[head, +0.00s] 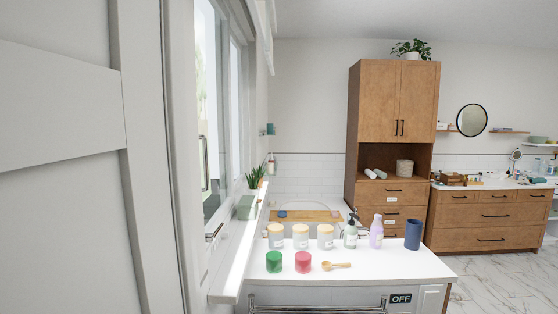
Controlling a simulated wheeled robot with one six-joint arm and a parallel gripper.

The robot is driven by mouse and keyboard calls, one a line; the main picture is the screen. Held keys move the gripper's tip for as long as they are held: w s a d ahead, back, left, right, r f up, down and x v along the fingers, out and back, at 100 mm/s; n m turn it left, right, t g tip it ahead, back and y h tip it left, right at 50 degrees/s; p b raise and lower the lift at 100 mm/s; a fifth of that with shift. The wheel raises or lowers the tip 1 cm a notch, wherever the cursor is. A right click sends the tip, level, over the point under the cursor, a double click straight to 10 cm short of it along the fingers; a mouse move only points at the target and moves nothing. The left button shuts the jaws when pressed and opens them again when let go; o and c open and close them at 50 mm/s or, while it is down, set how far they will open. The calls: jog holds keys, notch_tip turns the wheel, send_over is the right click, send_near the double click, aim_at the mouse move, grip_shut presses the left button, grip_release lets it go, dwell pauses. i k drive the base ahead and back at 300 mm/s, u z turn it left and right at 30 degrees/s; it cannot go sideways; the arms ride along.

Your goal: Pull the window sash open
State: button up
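The window sash (204,70) is at the left of the head view, seen at a steep slant beyond a pale panelled surface. A slim vertical bar handle (205,165) shows on its near part. A small metal lever (214,232) sits lower down, near the sill. The slant makes it hard to tell whether the sash is shut or ajar. My gripper is not in view.
A pale panelled door or partition (60,160) fills the near left. The white sill (238,240) holds a green box (246,207) and a plant (255,177). A white counter (375,268) with jars and bottles stands ahead. Marble floor (480,268) is clear at right.

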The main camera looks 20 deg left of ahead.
aim_at(220, 215)
jog(key=z, duration=0.85)
jog(key=i, duration=2)
jog(key=u, duration=3.8)
jog(key=i, duration=0.15)
jog(key=u, duration=0.35)
